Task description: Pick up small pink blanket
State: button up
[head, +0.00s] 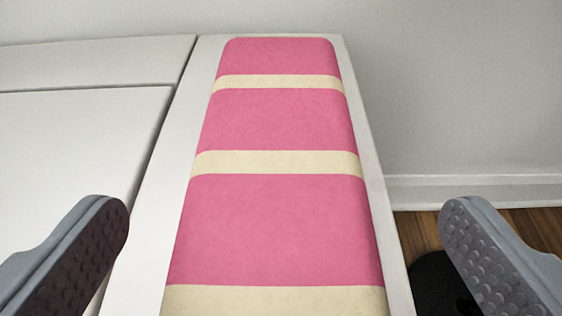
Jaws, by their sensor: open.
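The small pink blanket (272,225) has cream stripes across it. It lies lengthwise along a white ledge and runs from the far end toward me, out of the bottom of the view. My gripper (284,222) is open, with one grey finger at the lower left and the other at the lower right. The blanket shows between the fingers, and neither finger is seen touching it. Its near end is hidden below the frame.
The white ledge (150,225) is narrow, with its right edge dropping to a wooden floor (541,222). A white panelled surface (75,140) adjoins on the left. A pale wall (460,90) stands behind and right. A dark round thing (432,285) is partly hidden behind the right finger.

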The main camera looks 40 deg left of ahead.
aim_at(280, 194)
jog(key=shift+b+x, duration=0.65)
jog(key=shift+x, duration=1.25)
jog(key=shift+a, duration=0.1)
jog(key=shift+s, duration=0.1)
jog(key=c, duration=1.2)
jog(key=shift+r, duration=0.1)
